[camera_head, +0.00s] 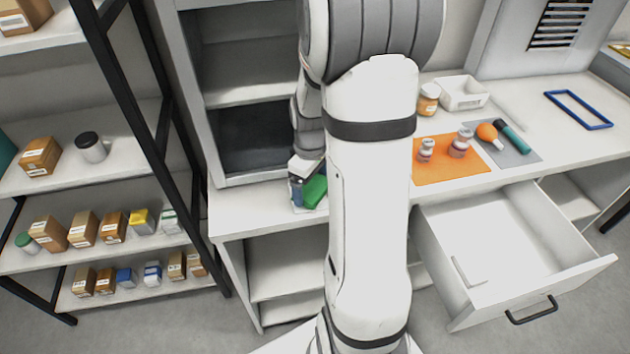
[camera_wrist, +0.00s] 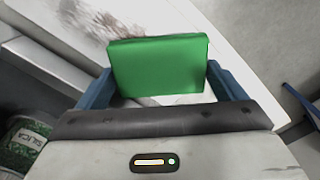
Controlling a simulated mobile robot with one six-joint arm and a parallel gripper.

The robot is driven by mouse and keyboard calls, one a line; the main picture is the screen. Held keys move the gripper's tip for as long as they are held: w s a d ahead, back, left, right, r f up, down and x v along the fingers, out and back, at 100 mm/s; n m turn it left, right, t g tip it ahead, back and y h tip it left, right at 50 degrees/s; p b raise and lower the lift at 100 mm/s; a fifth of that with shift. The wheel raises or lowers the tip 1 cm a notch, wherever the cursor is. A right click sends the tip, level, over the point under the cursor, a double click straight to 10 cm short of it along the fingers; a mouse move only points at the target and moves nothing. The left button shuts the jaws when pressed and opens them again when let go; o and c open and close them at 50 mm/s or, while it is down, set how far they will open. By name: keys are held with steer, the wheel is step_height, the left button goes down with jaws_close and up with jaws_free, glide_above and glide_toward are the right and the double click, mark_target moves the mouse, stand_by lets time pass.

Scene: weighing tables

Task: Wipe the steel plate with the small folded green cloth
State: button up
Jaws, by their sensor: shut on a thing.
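My gripper (camera_wrist: 160,82) is shut on the small folded green cloth (camera_wrist: 158,62), which stands upright between the blue fingers. In the head view the cloth (camera_head: 315,191) shows just left of my arm, low over the counter by the open cabinet. A pale surface with a dark reddish-brown smudge (camera_wrist: 98,18) lies beyond the cloth in the wrist view; it looks like the steel plate. Its outline is partly hidden by the cloth and gripper, and I cannot tell whether the cloth touches it.
An orange mat (camera_head: 450,174) with small jars and a grey mat (camera_head: 520,156) lie right of my arm. An open drawer (camera_head: 505,240) juts out at the right. A shelf rack (camera_head: 100,258) with boxes stands left.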

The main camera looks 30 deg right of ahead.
steer(key=shift+r, duration=0.15)
steer(key=shift+r+p, duration=2.2)
steer(key=shift+r, duration=0.7)
step_height(320, 180, up, 3)
steer(key=shift+p, duration=1.05)
steer(key=shift+f, duration=0.1)
steer(key=shift+s+d+f+b, duration=0.1)
steer(key=shift+f+b, duration=2.75)
steer(key=shift+f, duration=0.75)
steer(key=shift+f+b, duration=0.8)
steer(key=shift+f, duration=0.25)
steer(key=shift+r, duration=0.1)
